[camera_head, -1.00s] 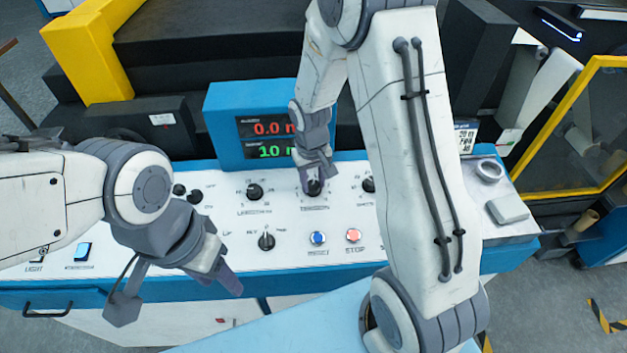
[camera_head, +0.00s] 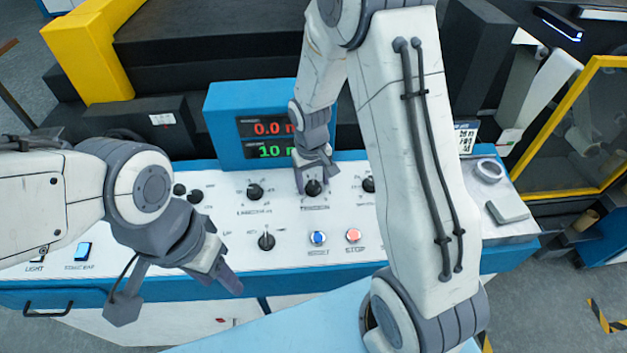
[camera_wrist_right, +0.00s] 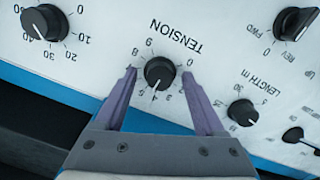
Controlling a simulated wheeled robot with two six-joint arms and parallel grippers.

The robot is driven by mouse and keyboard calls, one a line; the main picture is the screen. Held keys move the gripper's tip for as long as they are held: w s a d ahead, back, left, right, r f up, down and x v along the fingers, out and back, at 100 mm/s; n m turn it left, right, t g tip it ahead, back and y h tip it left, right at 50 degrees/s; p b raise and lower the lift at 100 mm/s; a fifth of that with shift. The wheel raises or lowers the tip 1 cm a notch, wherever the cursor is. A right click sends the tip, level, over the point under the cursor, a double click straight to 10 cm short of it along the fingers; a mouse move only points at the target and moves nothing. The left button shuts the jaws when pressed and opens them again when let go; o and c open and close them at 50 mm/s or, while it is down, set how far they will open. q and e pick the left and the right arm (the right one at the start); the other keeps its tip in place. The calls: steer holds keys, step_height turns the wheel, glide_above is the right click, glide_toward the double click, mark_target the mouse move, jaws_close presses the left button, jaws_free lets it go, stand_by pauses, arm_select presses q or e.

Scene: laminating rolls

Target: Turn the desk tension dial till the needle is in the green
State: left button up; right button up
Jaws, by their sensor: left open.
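The black tension dial (camera_head: 314,187) is on the white desk panel below the blue display. In the right wrist view the tension dial (camera_wrist_right: 160,72) sits under the word TENSION, its white mark pointing toward the gripper's palm and slightly left. My right gripper (camera_wrist_right: 159,78) is open, with one purple finger on each side of the dial and a gap to both. In the head view my right gripper (camera_head: 313,181) is just above the dial, partly covering its surroundings. My left gripper (camera_head: 226,277) is open and empty over the desk's front edge. I see no needle or green band.
The blue display box (camera_head: 266,130) shows red and green digits. Other knobs, a blue button (camera_head: 318,238) and a red button (camera_head: 353,235) sit near the dial. A tape ring (camera_head: 489,170) and a grey block (camera_head: 508,211) lie at the panel's right end.

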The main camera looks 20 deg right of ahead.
mark_target(312, 188)
step_height(312, 188, up, 10)
steer(key=b, duration=0.1)
steer(key=shift+s+a+r, duration=0.25)
steer(key=shift+s+a, duration=0.05)
steer(key=shift+s, duration=0.05)
stand_by(0.3)
steer(key=s+a+r+n, duration=0.1)
steer(key=s+a+n, duration=0.1)
steer(key=s+a, duration=0.2)
steer(key=s+a+r+n+y, duration=0.1)
steer(key=s+a, duration=0.4)
steer(key=s, duration=0.6)
steer(key=s+a+r+n, duration=0.1)
steer(key=s+a+n, duration=0.2)
steer(key=s, duration=0.5)
steer(key=shift+a+r+g+y, duration=0.15)
steer(key=shift+a+g+y, duration=0.2)
steer(key=shift+a, duration=0.4)
